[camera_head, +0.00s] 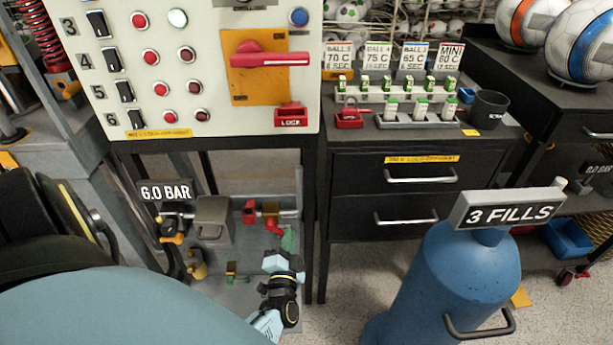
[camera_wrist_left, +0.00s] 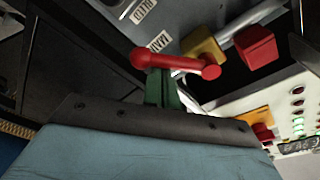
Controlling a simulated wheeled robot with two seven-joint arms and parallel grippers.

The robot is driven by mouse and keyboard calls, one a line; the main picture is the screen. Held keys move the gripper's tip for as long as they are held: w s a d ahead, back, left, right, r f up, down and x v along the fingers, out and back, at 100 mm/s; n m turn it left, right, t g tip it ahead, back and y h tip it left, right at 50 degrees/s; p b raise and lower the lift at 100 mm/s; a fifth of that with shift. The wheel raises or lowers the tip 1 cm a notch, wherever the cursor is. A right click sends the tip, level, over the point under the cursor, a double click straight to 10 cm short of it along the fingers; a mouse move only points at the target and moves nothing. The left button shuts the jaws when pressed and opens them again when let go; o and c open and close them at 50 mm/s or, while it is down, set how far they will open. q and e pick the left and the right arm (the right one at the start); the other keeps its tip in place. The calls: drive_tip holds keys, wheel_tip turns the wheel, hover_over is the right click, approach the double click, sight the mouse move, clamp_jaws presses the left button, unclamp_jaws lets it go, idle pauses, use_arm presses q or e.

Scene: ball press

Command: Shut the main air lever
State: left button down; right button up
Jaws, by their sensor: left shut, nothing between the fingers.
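A red lever (camera_head: 272,226) sits on the pipework under the control panel. In the left wrist view the red lever (camera_wrist_left: 175,63) is a bar with a thick rounded end, lying across the picture just past my fingers. My left gripper (camera_head: 288,240) reaches up from below to the lever. Its green fingers (camera_wrist_left: 162,88) are closed together with nothing between them. The fingertips overlap the lever in the wrist view; I cannot tell whether they touch it. A partly readable label, seemingly "MAIN" (camera_wrist_left: 243,40), is beyond the lever. My right gripper is not in view.
A red block (camera_head: 249,211) is left of the lever, with a grey box (camera_head: 212,220) and a "6.0 BAR" sign (camera_head: 166,191) further left. The control panel (camera_head: 215,110) overhangs the pipework. A black drawer cabinet (camera_head: 410,190) and blue cylinder (camera_head: 445,280) stand to the right.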

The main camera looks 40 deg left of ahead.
use_arm(q)
drive_tip(key=m, duration=0.2)
drive_tip(key=s+a+f+m+p, duration=0.1)
drive_tip(key=m, duration=0.1)
drive_tip(key=s+a+f+m+p, duration=0.1)
drive_tip(key=m, duration=0.1)
drive_tip(key=shift+h, duration=0.4)
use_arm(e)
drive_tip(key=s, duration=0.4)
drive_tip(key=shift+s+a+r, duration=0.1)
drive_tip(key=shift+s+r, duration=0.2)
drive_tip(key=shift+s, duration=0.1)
use_arm(q)
drive_tip(key=shift+s+a, duration=0.1)
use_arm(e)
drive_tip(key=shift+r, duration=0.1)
use_arm(q)
drive_tip(key=shift+r+p, duration=4.95)
drive_tip(key=shift+p, duration=0.1)
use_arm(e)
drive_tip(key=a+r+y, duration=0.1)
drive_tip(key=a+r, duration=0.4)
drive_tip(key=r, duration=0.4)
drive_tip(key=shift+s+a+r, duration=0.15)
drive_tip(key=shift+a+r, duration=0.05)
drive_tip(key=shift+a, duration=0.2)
